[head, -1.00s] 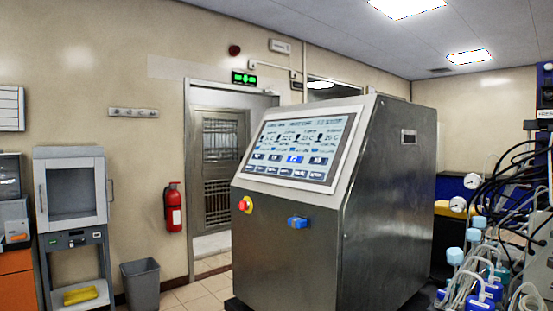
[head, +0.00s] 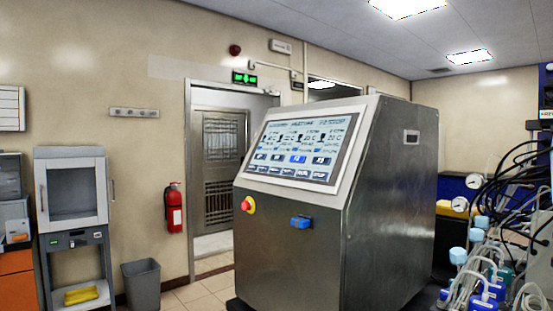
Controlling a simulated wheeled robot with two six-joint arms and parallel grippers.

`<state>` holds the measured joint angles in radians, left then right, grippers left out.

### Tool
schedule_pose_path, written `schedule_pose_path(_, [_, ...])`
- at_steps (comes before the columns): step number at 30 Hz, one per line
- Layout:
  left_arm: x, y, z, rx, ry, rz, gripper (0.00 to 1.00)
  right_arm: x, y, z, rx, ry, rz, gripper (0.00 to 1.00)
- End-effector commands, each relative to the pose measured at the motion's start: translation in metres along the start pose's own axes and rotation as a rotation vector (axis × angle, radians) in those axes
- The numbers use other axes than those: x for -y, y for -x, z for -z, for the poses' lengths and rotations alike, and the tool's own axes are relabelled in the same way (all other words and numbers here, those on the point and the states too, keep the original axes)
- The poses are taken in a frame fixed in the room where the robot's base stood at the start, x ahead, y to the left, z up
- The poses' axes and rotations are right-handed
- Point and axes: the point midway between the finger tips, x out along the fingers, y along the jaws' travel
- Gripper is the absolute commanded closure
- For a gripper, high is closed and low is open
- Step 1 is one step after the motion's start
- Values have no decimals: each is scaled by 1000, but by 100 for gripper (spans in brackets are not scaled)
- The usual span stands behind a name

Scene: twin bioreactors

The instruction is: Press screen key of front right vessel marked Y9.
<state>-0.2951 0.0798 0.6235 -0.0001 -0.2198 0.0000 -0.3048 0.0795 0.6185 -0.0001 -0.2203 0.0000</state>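A steel control cabinet (head: 285,245) stands in the middle of the head view. Its sloped touch screen (head: 302,145) is lit, with several columns of readings on top and a row of keys below. One key in that row (head: 298,159) is bright blue; the others beside it are dark. The lettering on the keys is too small to read surely, so I cannot tell which one is marked Y9. Neither of my grippers is in view.
A red and yellow stop button (head: 248,204) and a blue connector (head: 301,222) sit on the cabinet's front. Tubes and blue-capped bottles (head: 484,301) crowd the right edge. A grey bin (head: 141,285) stands left of the cabinet, with bare tiled floor (head: 205,287) between them.

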Motion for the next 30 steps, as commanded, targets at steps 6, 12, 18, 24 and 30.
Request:
schedule_pose_path(6, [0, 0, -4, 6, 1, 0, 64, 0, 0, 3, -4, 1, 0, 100])
schedule_pose_path(12, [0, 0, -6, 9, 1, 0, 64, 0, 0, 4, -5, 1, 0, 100])
schedule_pose_path(18, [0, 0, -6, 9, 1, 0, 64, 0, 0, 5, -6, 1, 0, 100])
schedule_pose_path(24, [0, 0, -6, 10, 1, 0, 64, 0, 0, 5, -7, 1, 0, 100])
schedule_pose_path(30, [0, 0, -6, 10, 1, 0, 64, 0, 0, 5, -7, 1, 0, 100])
